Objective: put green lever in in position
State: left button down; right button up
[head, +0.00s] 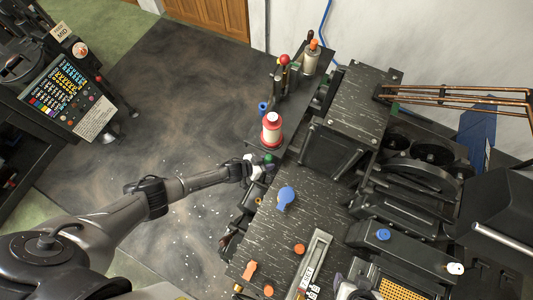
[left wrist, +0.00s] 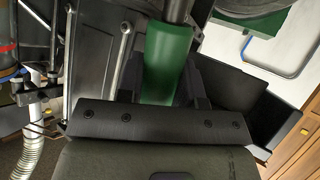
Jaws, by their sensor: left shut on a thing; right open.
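The green lever shows as a small green tip (head: 268,158) at the left side of the black machine in the head view. In the left wrist view its green handle (left wrist: 167,58) fills the upper middle, with a grey metal rod running up from it. My left gripper (head: 257,166) is shut on the green handle. In the left wrist view its dark fingers lie at the handle's lower end and hide part of it. My right gripper (head: 355,290) is partly visible at the bottom edge of the head view, open, over the machine's front.
A red-and-white spool (head: 271,129) stands just beyond the left gripper. A red-knobbed lever (head: 285,60) stands further back. A blue knob (head: 286,197) is on the machine top to the right. The dark floor (head: 170,110) left of the machine is clear.

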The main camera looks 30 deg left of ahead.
pick_arm(q)
jog(key=c, duration=0.8)
grip_release()
jog(key=shift+s+a+r, duration=0.15)
jog(key=shift+s+a, duration=0.05)
jog(key=v, duration=1.3)
jog(key=shift+r, duration=0.1)
